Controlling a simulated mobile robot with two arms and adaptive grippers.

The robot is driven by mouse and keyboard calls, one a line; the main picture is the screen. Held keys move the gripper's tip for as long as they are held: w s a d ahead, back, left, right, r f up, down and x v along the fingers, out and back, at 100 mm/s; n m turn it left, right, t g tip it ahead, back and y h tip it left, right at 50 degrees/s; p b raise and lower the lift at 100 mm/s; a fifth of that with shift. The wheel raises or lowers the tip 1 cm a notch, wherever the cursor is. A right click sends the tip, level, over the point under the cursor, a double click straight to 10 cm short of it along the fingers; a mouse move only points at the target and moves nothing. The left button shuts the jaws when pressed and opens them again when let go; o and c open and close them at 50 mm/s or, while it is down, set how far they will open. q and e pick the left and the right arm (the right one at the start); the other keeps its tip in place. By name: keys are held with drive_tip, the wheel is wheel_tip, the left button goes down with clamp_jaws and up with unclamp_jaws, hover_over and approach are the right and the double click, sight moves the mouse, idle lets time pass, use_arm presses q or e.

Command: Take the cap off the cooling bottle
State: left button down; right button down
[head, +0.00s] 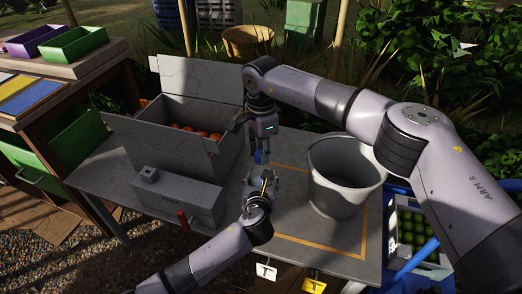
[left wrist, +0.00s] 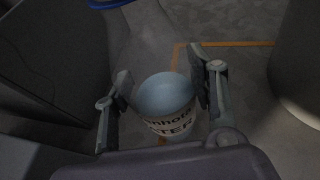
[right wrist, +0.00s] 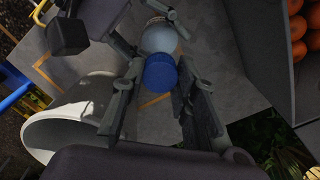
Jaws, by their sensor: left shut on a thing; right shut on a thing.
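The bottle (left wrist: 166,100) is pale blue with a lettered label and stands between the fingers of my left gripper (left wrist: 162,84), which is shut on it. My left gripper also shows in the head view (head: 263,180). My right gripper (head: 262,142) is above it, fingers pointing down, shut on the blue cap (head: 258,157). In the right wrist view the cap (right wrist: 160,72) sits between the fingertips, with the bottle (right wrist: 160,38) behind it. In the left wrist view a blue edge (left wrist: 110,3) shows at the top, apart from the bottle's rounded top.
A grey bucket (head: 345,165) stands on the table right of the grippers. A grey box of orange fruit (head: 165,150) and a smaller grey box (head: 175,198) with a red handle stand left. An orange outline (head: 320,250) marks the tabletop.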

drive_tip(key=shift+r, duration=0.15)
idle(0.5)
drive_tip(key=shift+r, duration=0.95)
drive_tip(key=shift+r, duration=2)
use_arm(q)
drive_tip(key=c, duration=0.6)
unclamp_jaws()
